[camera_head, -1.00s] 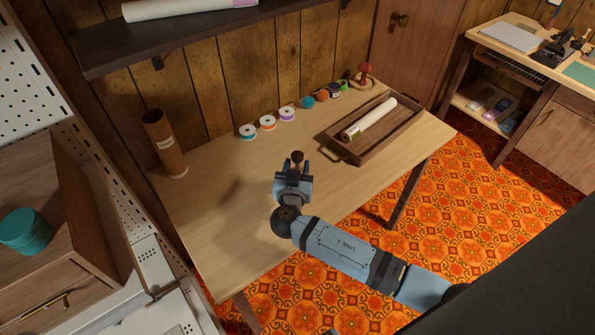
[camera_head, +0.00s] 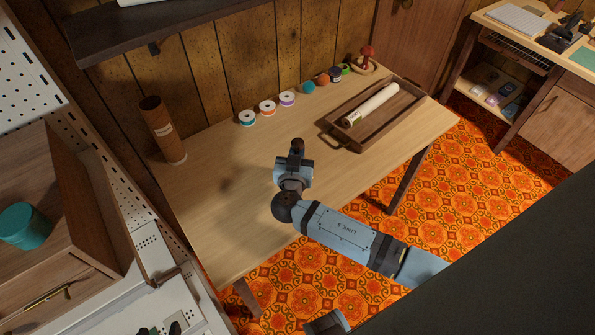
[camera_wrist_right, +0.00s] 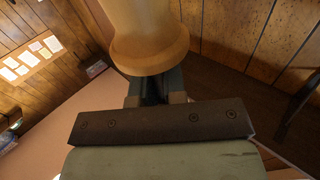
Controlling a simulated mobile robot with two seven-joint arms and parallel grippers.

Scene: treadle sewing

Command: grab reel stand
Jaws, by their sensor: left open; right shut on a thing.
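My right gripper (camera_head: 296,152) is above the middle of the light wooden table (camera_head: 225,225). It is shut on a turned wooden piece, which I take to be the reel stand (camera_head: 297,144). In the head view the piece looks small and dark brown, and the jaws hide part of it. In the right wrist view the reel stand (camera_wrist_right: 148,35) is pale wood with a flared round end at the fingertips, and its far part is cut off by the top edge. My left gripper is not clearly in view; only a blue-grey part of mine shows at the bottom edge.
Several thread spools (camera_head: 268,107) line the back of the table. A brown tray (camera_head: 340,136) with a white roll (camera_head: 370,104) lies to the right, and a brown tube (camera_head: 163,130) stands at the left. A dark shelf (camera_head: 190,18) overhangs the back. The front left is clear.

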